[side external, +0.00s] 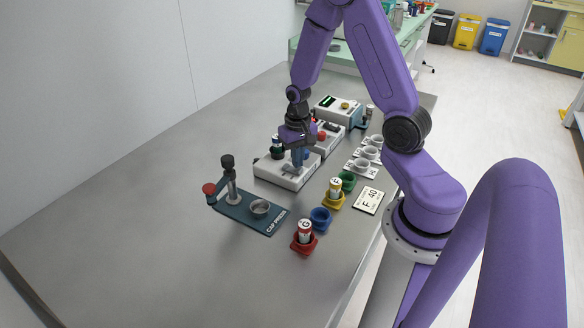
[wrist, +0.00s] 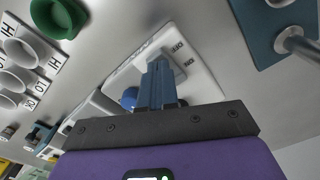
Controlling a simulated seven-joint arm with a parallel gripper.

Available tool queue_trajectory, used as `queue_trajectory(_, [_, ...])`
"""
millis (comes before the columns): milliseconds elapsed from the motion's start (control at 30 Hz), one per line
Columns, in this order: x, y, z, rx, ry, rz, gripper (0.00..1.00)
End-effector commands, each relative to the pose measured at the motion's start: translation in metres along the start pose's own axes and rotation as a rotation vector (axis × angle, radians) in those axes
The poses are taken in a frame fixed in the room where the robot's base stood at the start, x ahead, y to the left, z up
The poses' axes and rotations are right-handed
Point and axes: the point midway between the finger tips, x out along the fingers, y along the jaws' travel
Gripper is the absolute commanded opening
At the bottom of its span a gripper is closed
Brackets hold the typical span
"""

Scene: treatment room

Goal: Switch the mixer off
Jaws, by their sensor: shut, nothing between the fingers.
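A low white unit (side external: 283,175), apparently the mixer, stands on the grey bench, with a dark green-black part (side external: 277,148) at its left end. My gripper (side external: 298,164) points down over the right part of this unit. Its blue fingers (wrist: 158,72) are shut together with nothing between them, close to the labels. The fingers hide the spot below them, so I cannot tell whether they touch a switch. A blue round part (wrist: 130,97) shows beside the fingers.
A cap press (side external: 245,212) stands to the left front. Red (side external: 303,245), blue (side external: 320,220), yellow (side external: 333,201) and green (side external: 347,181) holders line the right. White cups (side external: 368,153) and another device with a red light (side external: 326,138) stand behind. The bench's left is clear.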

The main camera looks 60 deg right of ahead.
Motion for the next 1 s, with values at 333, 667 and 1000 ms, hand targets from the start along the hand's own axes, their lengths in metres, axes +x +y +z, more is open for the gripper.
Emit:
queue_trajectory(333, [0.005, 0.0, 0.0, 0.0, -0.002, 0.001, 0.0])
queue_trajectory(667, [0.009, 0.0, 0.0, 0.0, 0.0, 0.0, 0.0])
queue_trajectory(1000, [0.012, 0.0, 0.0, 0.0, -0.001, 0.0, 0.0])
